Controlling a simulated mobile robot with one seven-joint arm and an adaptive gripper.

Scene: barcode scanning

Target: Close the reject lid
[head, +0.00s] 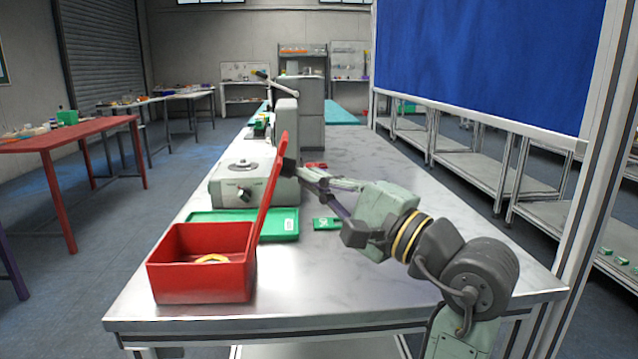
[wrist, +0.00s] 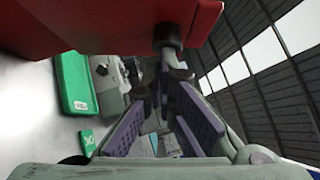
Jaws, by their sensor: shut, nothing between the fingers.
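The red reject box (head: 202,278) stands open at the front left of the bench. A yellow ring-shaped item (head: 212,259) lies inside it. Its red lid (head: 272,185) stands raised from the box's right side, leaning a little right; the large red surface across the top of the wrist view appears to be this lid (wrist: 90,22). My gripper (head: 291,165) is to the right of the lid, near its upper part. Its purple-padded fingers (wrist: 170,75) converge and hold nothing. I cannot tell whether the fingertips touch the lid.
A green tray (head: 200,216) lies behind the box. A small green piece (head: 326,224) lies right of it, below my arm. A grey machine with a round plate (head: 235,190) stands behind the tray. The bench's right side is largely clear.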

